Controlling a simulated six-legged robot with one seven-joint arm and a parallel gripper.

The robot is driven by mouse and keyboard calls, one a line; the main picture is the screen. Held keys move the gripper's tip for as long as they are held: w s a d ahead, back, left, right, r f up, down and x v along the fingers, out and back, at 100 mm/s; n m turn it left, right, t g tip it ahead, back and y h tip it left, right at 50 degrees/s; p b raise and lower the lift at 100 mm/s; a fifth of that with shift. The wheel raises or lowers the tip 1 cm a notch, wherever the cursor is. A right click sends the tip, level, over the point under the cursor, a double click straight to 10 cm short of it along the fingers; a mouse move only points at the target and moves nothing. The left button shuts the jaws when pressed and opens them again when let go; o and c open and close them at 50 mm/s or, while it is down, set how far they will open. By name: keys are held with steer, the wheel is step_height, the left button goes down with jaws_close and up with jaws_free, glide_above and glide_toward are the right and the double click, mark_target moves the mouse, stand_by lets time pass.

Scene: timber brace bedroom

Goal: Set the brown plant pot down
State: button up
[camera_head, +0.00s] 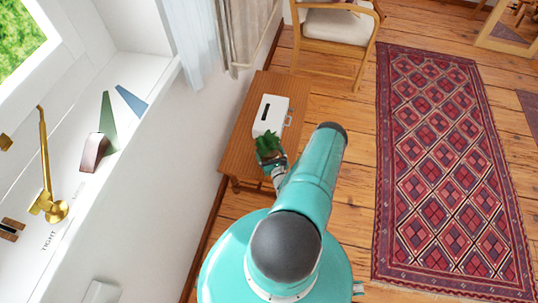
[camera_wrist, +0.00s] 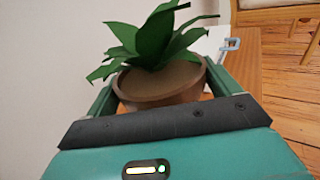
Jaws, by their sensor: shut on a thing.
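The brown plant pot (camera_wrist: 162,88) holds a green leafy plant and sits between the two fingers of my gripper (camera_wrist: 160,100) in the wrist view. My gripper is shut on the pot, and the pot looks upright. In the head view the green plant (camera_head: 268,143) shows at the end of my arm, above the near part of a wooden table (camera_head: 245,158). The pot itself is mostly hidden there by the plant and my gripper. I cannot tell whether the pot's base touches the table.
A white box (camera_head: 271,115) with a dark slot stands on the table just beyond the plant. A wooden chair (camera_head: 335,25) is behind the table. A patterned red rug (camera_head: 445,160) lies at right. A white windowsill (camera_head: 110,160) with several objects runs along the left.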

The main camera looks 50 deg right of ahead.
mark_target(269, 155)
steer(key=shift+w+d+f, duration=0.25)
steer(key=shift+d+f, duration=0.1)
steer(key=shift+f, duration=0.05)
steer(key=shift+w+d+f, duration=0.1)
steer(key=shift+f, duration=1.5)
steer(key=shift+f, duration=0.15)
steer(key=o, duration=1.3)
steer(key=v, duration=1.2)
